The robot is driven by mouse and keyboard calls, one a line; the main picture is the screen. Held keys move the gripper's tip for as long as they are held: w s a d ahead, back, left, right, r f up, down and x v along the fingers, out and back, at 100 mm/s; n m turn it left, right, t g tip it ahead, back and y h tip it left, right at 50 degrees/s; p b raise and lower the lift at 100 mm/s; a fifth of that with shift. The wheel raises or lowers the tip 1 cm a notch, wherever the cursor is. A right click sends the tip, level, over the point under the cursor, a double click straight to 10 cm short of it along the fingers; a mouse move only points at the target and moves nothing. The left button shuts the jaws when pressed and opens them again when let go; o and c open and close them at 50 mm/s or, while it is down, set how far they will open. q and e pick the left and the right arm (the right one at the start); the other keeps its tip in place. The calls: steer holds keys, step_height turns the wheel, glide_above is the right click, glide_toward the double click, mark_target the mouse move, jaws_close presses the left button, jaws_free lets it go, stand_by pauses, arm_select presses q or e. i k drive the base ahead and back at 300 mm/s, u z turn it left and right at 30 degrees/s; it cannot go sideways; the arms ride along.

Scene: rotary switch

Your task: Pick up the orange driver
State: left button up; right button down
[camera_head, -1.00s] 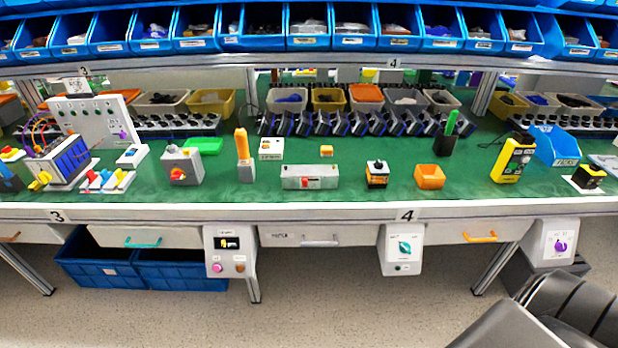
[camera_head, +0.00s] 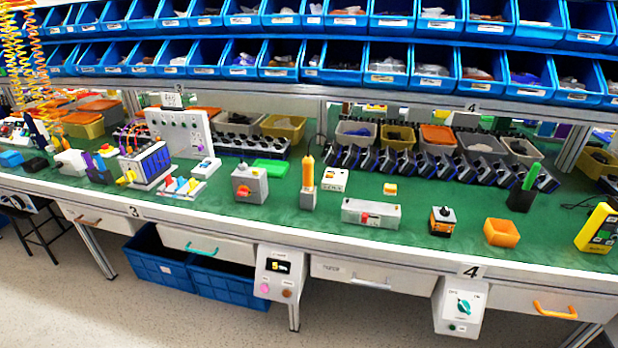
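An orange driver (camera_head: 308,172) stands upright in a small grey holder (camera_head: 307,199) on the green bench top, near the middle of the head view. Its orange handle points up. Neither of my grippers shows in this view, and nothing touches the driver.
On the green bench (camera_head: 280,217), a grey box with a red knob (camera_head: 250,185) stands left of the driver. A long grey switch box (camera_head: 371,213) and an orange bin (camera_head: 501,232) are to its right. Dark angled holders (camera_head: 430,160) stand behind. Drawers and control boxes line the front.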

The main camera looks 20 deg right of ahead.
mark_target(308, 160)
steer(key=z, duration=0.35)
steer(key=k, duration=0.45)
steer(key=z, duration=1.5)
steer(key=i, duration=1)
steer(key=u, duration=0.7)
steer(key=i, duration=0.8)
steer(key=u, duration=0.7)
